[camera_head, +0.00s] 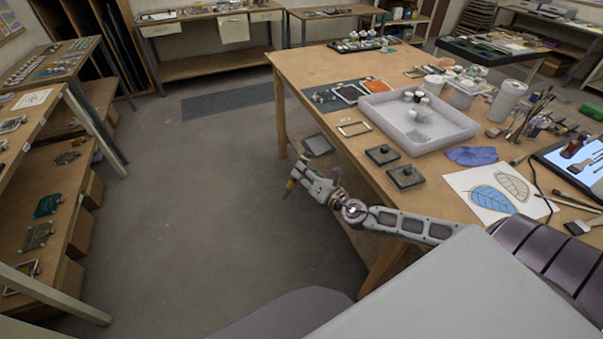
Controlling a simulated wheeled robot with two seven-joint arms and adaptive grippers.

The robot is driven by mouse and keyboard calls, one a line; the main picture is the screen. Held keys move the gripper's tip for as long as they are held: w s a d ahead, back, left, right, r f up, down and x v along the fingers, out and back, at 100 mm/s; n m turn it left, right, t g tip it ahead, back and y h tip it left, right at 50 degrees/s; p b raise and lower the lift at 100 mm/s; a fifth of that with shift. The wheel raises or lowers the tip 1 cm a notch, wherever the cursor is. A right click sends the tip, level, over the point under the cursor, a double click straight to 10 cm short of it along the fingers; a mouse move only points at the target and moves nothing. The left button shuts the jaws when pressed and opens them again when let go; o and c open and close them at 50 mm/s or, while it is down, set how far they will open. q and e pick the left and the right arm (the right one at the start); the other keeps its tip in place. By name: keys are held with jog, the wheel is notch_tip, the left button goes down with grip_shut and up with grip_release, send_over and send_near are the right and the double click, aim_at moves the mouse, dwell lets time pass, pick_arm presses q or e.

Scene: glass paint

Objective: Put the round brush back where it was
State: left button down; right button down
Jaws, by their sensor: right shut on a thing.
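My right gripper (309,181) hangs over the open floor, just left of the big table's near edge, on the arm that reaches in from the right. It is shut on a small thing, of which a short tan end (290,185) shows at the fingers. This looks like the round brush, but it is too small to tell its shape, and the rest is hidden by the fingers. My left gripper is out of view. Several brushes stand in a cluster (522,122) at the right of the table.
The wooden table (315,68) holds a white tray (376,108) with small jars, two dark blocks with knobs, a blue cloth (471,156), a leaf drawing (508,186) and a lit tablet. Shelves (62,170) stand at the left. The grey floor (215,190) between is clear.

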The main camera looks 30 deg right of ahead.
jog(key=shift+w+d+f+n+g+y, duration=0.2)
jog(key=shift+d+f+n+g+y, duration=0.15)
jog(key=shift+f, duration=0.25)
jog(key=shift+w+d+f+n+g+y, duration=0.25)
jog(key=shift+f+n+g+y, duration=0.2)
jog(key=shift+f, duration=0.2)
jog(key=shift+w+d+f+n+g+y, duration=0.15)
jog(key=shift+d+f+n+g+y, duration=0.2)
jog(key=shift+f, duration=0.25)
jog(key=shift+f+g, duration=0.25)
jog(key=shift+g, duration=0.1)
jog(key=shift+s+d+f+n+g+y, duration=0.25)
jog(key=shift+s+d+f+n+g, duration=0.05)
jog(key=shift+s+d+n+g, duration=0.1)
jog(key=s+d+r+g+h, duration=0.1)
jog(key=s+d+r+g, duration=0.1)
jog(key=s, duration=0.4)
jog(key=s+d+r+g+h, duration=0.2)
jog(key=s+d+g, duration=0.1)
jog(key=s, duration=0.4)
jog(key=shift+r+g, duration=0.3)
jog(key=shift+r, duration=0.1)
dwell(0.5)
jog(key=shift+w+d+r+m, duration=0.1)
jog(key=shift+w+d+m, duration=0.05)
jog(key=shift+d+m, duration=0.1)
